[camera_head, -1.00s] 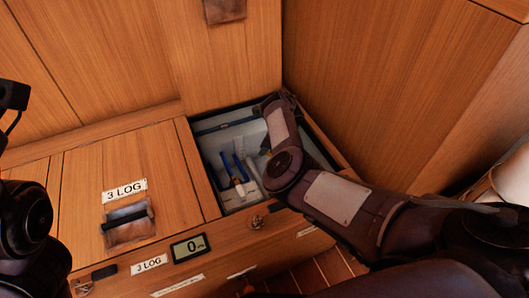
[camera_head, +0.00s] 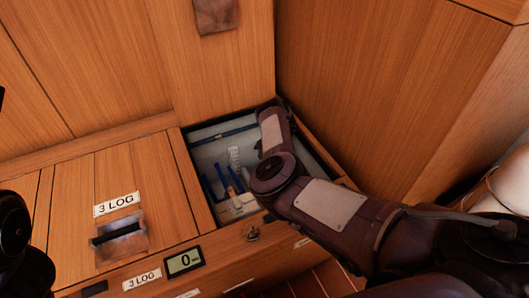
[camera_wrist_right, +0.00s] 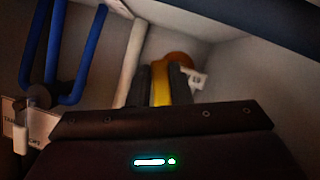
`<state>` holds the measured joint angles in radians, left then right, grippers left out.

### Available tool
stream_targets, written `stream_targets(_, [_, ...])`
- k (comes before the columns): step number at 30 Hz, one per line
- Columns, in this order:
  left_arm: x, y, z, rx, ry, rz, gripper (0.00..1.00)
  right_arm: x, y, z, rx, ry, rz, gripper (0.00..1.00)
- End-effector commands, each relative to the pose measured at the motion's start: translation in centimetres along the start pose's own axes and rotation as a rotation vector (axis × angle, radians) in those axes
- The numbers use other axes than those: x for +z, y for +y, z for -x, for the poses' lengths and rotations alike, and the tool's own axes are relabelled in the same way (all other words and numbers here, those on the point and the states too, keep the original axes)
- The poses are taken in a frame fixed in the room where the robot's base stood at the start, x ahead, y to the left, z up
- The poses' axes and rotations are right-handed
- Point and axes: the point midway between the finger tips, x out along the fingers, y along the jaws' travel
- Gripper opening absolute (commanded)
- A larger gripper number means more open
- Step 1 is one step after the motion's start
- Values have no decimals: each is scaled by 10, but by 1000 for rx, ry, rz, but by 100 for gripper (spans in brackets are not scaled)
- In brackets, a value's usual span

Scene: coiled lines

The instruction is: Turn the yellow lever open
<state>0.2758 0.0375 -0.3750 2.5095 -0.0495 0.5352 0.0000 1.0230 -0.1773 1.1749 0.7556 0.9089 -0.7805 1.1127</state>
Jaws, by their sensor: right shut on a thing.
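The yellow lever (camera_wrist_right: 160,84) shows in the right wrist view, upright between the dark fingers of my right gripper (camera_wrist_right: 166,84). The gripper is shut on it. A round orange-brown part (camera_wrist_right: 179,62) sits behind the lever, with a small white tag beside it. In the head view my right arm reaches down into the open compartment (camera_head: 190,132) and hides both the lever and the gripper. Of my left arm only dark parts show at the left edge; its gripper is not in view.
Blue pipes (camera_wrist_right: 68,50) and a pale pipe (camera_wrist_right: 132,62) stand left of the lever in the wrist view. The compartment's walls are close around the arm.

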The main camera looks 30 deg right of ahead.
Motion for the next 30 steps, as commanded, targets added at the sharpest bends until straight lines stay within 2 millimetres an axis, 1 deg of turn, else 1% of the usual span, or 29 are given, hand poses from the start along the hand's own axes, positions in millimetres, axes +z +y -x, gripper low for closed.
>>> stream_targets(6, [0, 0, 0, 0, 3, 1, 41, -2, -1, 0, -2, 3, -2, 0])
stream_targets(7, [0, 0, 0, 0, 3, 1, 41, -2, -1, 0, -2, 3, -2, 20])
stream_targets(10, [-1, 0, 0, 0, 4, 1, 41, -2, -1, 0, -2, 3, -1, 33])
stream_targets(12, [-1, 0, 0, 0, 5, 1, 41, -1, -1, 0, -1, 2, -1, 40])
stream_targets(20, [-1, 1, -1, -2, 8, 5, 41, -1, 0, 0, 2, 1, 5, 40])
stream_targets(23, [0, 0, -4, -1, 7, 4, 41, -1, 3, 1, 19, 2, 48, 40])
stream_targets(26, [0, -1, -8, -1, 6, 4, 41, -2, 11, 2, 63, 4, 152, 40])
stream_targets(29, [1, -2, -14, 0, 5, 3, 41, -5, 24, 4, 133, 6, 318, 40])
stream_targets(30, [2, -2, -16, 0, 5, 3, 41, -8, 30, 4, 166, 7, 398, 40])
